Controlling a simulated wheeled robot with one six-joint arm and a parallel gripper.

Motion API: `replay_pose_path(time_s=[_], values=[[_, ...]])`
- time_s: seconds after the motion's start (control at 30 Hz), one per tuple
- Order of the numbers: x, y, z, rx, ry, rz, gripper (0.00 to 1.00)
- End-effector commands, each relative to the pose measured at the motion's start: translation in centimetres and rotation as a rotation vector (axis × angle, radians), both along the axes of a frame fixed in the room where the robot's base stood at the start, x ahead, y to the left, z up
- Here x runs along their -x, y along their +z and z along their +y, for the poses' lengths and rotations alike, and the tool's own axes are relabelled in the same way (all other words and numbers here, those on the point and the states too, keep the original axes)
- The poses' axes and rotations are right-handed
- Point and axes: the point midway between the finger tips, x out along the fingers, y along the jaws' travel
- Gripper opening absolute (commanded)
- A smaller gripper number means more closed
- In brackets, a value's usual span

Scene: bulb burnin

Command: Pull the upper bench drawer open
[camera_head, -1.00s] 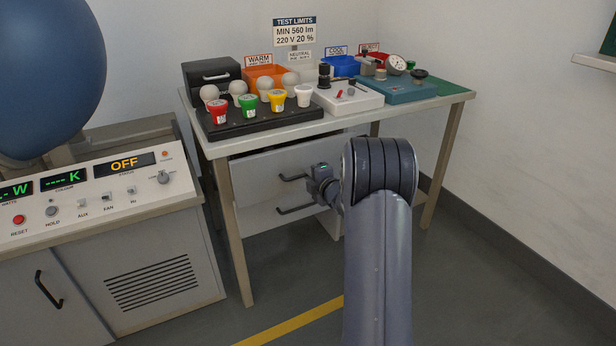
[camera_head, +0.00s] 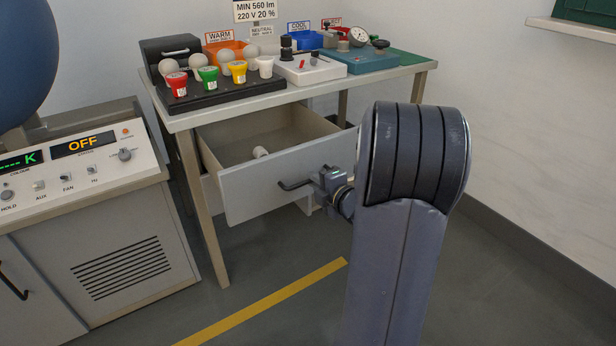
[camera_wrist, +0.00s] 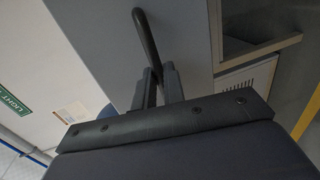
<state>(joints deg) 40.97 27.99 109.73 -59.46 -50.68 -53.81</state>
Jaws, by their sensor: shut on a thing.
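The upper bench drawer (camera_head: 262,187) is pulled well out from under the bench in the head view, with its inside showing. The lower drawer is mostly hidden behind the open upper one.
The bench top (camera_head: 215,116) holds a black tray with coloured cups and bulbs, an orange bin (camera_head: 222,50), a blue bin (camera_head: 304,40) and test devices. A console (camera_head: 75,150) reading OFF stands at left. Floor with a yellow line (camera_head: 270,300) is clear in front.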

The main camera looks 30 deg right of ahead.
Motion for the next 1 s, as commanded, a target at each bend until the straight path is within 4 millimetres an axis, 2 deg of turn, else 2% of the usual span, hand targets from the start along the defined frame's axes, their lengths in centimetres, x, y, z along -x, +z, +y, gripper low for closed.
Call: replay_pose_path(time_s=[0.47,0.5,0.73,1.0], values=[[0.59,-0.04,-0.05,0.000,0.000,0.001,0.00],[0.58,-0.04,-0.05,0.000,-0.001,0.001,0.12],[0.56,-0.01,-0.04,0.000,0.000,0.000,0.31],[0.69,0.05,-0.06,0.000,-0.001,0.000,0.31]])
